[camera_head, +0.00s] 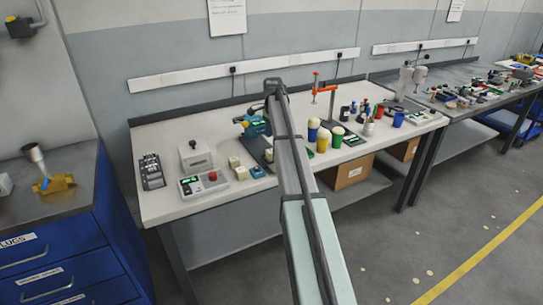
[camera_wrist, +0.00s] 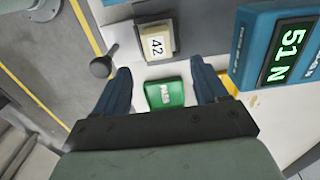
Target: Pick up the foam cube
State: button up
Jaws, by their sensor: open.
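The wrist view shows a cream block (camera_wrist: 157,43) with a white label reading 42, just beyond my fingertips. A green block-like thing (camera_wrist: 164,94) with a small white label shows between my fingers, with no visible contact. I cannot tell for certain which is the foam cube. My gripper (camera_wrist: 165,74) is open, its two dark blue fingers apart. My arm hides part of the bench there, and my gripper is not clearly visible.
A teal gauge reading 51 N (camera_wrist: 288,52) stands close to the right finger. A dark round knob (camera_wrist: 102,67) is near the left finger. On the white bench (camera_head: 165,209) are a control box with a red button (camera_head: 203,184) and several coloured cups, one yellow (camera_head: 322,140).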

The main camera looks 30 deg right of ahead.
aim_at(272, 151)
jog(key=shift+s+a+f, duration=0.1)
jog(key=shift+a+f, duration=0.05)
jog(key=shift+f, duration=1.75)
jog(key=shift+s+a+f, duration=0.1)
jog(key=shift+a+f, duration=0.05)
jog(key=shift+f, duration=1.75)
jog(key=c, duration=1.1)
jog(key=shift+w+r, duration=0.1)
jog(key=shift+r, duration=0.05)
